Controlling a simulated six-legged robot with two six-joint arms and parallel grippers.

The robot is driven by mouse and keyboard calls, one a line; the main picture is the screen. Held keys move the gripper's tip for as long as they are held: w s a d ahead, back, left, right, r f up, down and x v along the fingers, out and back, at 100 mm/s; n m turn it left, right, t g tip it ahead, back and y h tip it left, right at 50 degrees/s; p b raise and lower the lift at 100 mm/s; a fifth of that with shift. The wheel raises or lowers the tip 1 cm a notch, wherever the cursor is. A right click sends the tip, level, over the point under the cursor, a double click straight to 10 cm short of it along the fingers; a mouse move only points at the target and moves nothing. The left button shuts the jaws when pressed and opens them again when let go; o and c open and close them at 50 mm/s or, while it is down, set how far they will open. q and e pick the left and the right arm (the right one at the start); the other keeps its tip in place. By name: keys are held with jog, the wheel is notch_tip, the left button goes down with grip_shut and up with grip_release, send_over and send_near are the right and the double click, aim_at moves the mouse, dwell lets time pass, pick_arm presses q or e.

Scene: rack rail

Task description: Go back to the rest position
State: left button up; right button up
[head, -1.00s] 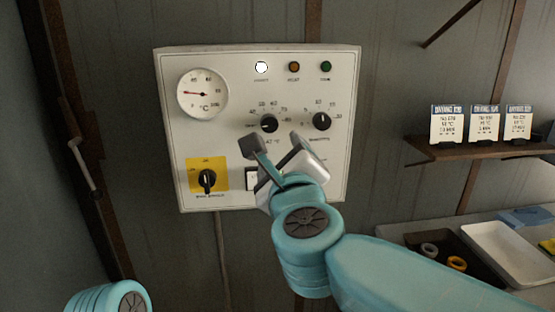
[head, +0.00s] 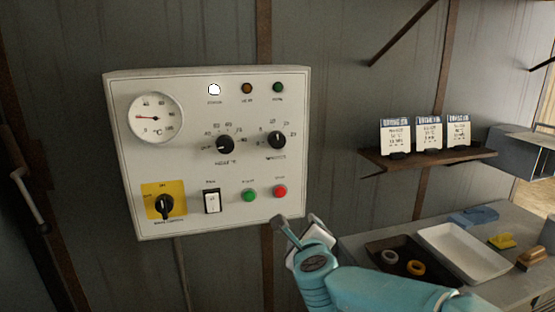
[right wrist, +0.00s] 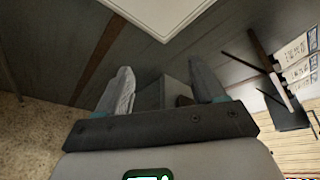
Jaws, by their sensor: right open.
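My right gripper (head: 296,228) is open and empty in the head view, just below the lower right corner of the white control panel (head: 215,78) and apart from it. In the right wrist view its two fingers (right wrist: 160,92) stand apart with nothing held between them. The panel's lower edge also shows at the top of the right wrist view (right wrist: 160,14). The panel carries a round gauge (head: 156,118), two black knobs, a yellow-backed rotary switch (head: 164,205), a rocker switch (head: 212,201), a green button (head: 249,195) and a red button (head: 280,191). The white lamp (head: 214,90) looks lit. My left gripper is out of view.
A shelf (head: 428,160) with several small cards stands right of the panel. Below it, a grey bench (head: 495,290) holds a dark tray (head: 385,248) with two rings, a white tray (head: 432,233) and small items. The wall between panel and shelf is clear.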

jog(key=s+d+f+n+g, duration=0.2)
jog(key=s+d+f, duration=0.15)
jog(key=f, duration=0.75)
jog(key=s+d+f+n+g+h, duration=0.15)
jog(key=d+f, duration=0.35)
jog(key=f, duration=0.6)
jog(key=s+d+f+n+g, duration=0.3)
jog(key=s+d+f, duration=0.1)
jog(key=f, duration=0.7)
jog(key=s+f+n+g+y, duration=0.1)
jog(key=s+f+n+g, duration=0.15)
jog(key=s+f, duration=0.45)
jog(key=s+f+n+g+y, duration=0.15)
jog(key=s+f+n, duration=0.3)
jog(key=s, duration=0.45)
jog(key=s+a+n+g+y, duration=0.2)
jog(key=s+a+n, duration=0.3)
jog(key=s+n, duration=0.4)
jog(key=shift+s+g, duration=0.85)
jog(key=shift+s, duration=0.2)
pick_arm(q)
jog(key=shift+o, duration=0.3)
pick_arm(e)
jog(key=shift+a+f, duration=0.1)
jog(key=shift+a, duration=0.05)
